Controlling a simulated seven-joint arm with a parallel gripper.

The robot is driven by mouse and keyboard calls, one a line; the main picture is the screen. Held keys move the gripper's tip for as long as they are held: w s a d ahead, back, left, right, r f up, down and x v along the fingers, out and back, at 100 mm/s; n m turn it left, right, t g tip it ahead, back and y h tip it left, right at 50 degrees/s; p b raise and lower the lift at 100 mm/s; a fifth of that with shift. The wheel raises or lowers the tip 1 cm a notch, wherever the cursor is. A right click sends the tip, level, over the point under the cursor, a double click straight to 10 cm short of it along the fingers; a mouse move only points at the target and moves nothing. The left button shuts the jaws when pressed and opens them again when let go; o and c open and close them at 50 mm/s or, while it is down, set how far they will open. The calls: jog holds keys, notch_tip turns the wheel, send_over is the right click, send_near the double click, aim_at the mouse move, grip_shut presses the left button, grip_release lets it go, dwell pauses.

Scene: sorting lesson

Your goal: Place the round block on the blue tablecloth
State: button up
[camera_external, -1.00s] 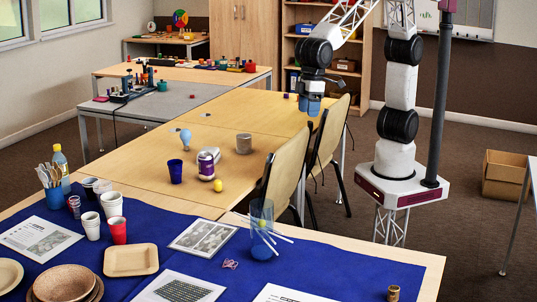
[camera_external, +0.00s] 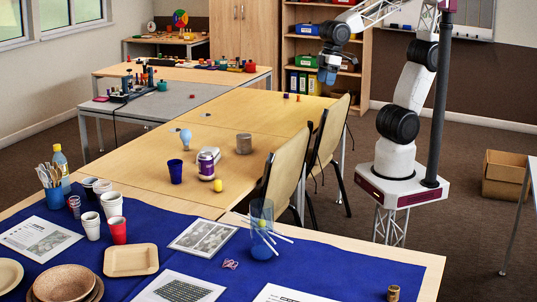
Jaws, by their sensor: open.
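The blue tablecloth (camera_external: 190,262) covers the near table, with many things on it. Two tiny reddish-purple blocks, one on the left (camera_external: 286,96) and one on the right (camera_external: 298,98), lie on the far part of the wooden table. They are too small for me to tell whether either is the round block. A grey cylinder (camera_external: 244,144) stands nearer on the same table.
A yellow ball (camera_external: 218,186), purple-and-white can (camera_external: 207,163), dark blue cup (camera_external: 175,171) and light-blue bulb shape (camera_external: 185,138) stand on the wooden table. Two chairs (camera_external: 287,166) stand at its right edge. Cups, plates and a blue tumbler (camera_external: 262,230) crowd the cloth.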

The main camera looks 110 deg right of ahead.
jog(key=s+d+f, duration=0.3)
jog(key=s+d, duration=0.2)
jog(key=s, duration=0.5)
jog(key=shift+d, duration=0.4)
